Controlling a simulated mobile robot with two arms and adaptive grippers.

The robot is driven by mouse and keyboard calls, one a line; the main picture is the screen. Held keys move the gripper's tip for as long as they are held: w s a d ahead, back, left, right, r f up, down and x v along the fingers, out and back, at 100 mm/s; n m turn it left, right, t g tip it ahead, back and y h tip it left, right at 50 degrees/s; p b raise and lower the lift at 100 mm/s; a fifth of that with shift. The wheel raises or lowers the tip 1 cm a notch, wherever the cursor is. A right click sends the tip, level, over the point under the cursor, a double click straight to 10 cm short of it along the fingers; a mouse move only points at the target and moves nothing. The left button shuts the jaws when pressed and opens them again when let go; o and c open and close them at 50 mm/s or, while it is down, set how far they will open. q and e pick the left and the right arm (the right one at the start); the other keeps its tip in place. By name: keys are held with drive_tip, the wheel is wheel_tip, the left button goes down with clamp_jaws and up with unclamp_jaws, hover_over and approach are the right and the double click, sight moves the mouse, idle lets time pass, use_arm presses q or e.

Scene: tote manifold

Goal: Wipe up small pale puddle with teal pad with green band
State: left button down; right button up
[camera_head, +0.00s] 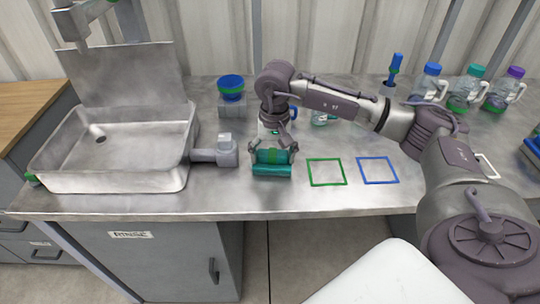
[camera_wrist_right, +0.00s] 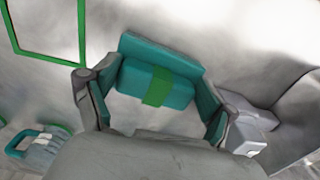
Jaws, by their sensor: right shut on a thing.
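The teal pad with a green band (camera_head: 272,170) is in my right gripper, low at the front of the metal counter between the sink and the green square. My right gripper (camera_head: 273,150) points down and is shut on the pad's grip. In the right wrist view, the pad (camera_wrist_right: 130,78) lies between the two fingers (camera_wrist_right: 155,103), with the green band at its middle. The pad looks at or very near the counter surface; I cannot tell whether it touches. I cannot make out the small pale puddle in either view. My left gripper is not in view.
A metal sink (camera_head: 110,181) is at the left, with a grey fitting (camera_head: 215,156) beside it. A green outline (camera_head: 327,184) and a blue outline (camera_head: 378,182) mark the counter.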

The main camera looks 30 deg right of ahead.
sight(272, 155)
drive_tip(key=shift+r, duration=0.1)
drive_tip(key=shift+r+p, duration=1.7)
drive_tip(key=shift+r, duration=1.25)
drive_tip(key=shift+r+p, duration=0.8)
drive_tip(key=shift+r, duration=0.7)
